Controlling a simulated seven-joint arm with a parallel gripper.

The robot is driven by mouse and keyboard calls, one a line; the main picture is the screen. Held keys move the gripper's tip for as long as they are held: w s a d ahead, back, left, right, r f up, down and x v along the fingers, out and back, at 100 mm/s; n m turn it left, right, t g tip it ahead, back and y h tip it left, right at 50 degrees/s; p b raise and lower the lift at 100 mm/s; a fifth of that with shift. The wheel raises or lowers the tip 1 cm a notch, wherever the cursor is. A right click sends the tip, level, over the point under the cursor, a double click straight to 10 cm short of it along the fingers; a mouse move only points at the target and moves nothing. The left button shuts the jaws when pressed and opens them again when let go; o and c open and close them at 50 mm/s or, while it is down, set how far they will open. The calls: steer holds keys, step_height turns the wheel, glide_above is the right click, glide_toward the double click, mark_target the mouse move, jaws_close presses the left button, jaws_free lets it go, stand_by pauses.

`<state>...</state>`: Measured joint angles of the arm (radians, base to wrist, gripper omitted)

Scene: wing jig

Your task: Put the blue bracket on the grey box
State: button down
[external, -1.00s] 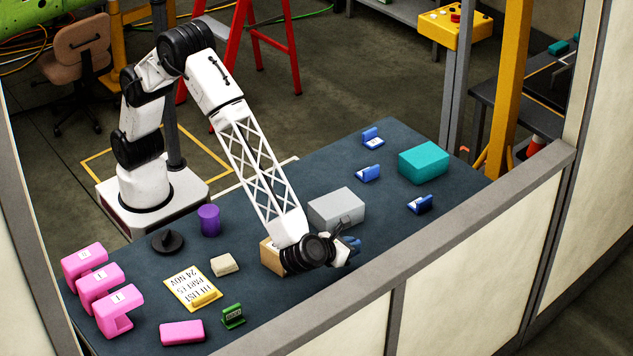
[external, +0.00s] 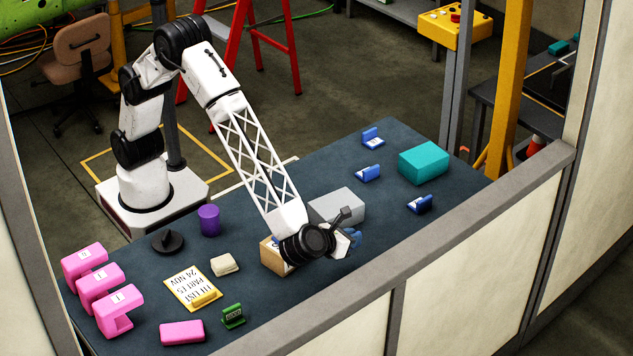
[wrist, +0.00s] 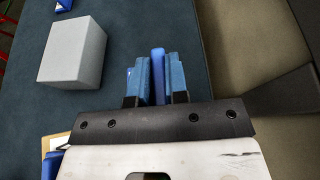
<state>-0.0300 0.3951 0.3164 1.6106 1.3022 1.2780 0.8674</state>
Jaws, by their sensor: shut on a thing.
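My gripper (wrist: 158,82) is shut on a blue bracket (wrist: 158,72), which stands between the two blue-tinted fingers in the wrist view. In the external view only a bit of blue shows at my gripper (external: 352,238), largely hidden by the wrist. The grey box (external: 343,203) sits on the table just behind my gripper, partly covered by it. In the wrist view the grey box (wrist: 73,55) lies to the left of the fingers, apart from the held bracket. I cannot tell exactly how high the bracket is held.
Three other blue brackets (external: 372,138) (external: 367,173) (external: 420,204) and a teal box (external: 424,162) stand to the right. Pink parts (external: 115,310), a purple cylinder (external: 209,220) and a yellow sheet (external: 188,284) lie left. A low wall (external: 470,228) borders the front.

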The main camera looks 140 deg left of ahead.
steer(key=shift+s, duration=0.1)
steer(key=s+a+r, duration=0.1)
steer(key=s+a, duration=0.1)
steer(key=s, duration=1.4)
steer(key=s+a+r, duration=0.1)
steer(key=s+a, duration=0.2)
steer(key=s, duration=1.3)
steer(key=shift+s+a, duration=0.25)
steer(key=shift+a, duration=0.1)
steer(key=shift+w+r, duration=0.1)
glide_above(340, 206)
steer(key=shift+f, duration=0.75)
steer(key=shift+f, duration=1.75)
steer(key=shift+f, duration=0.1)
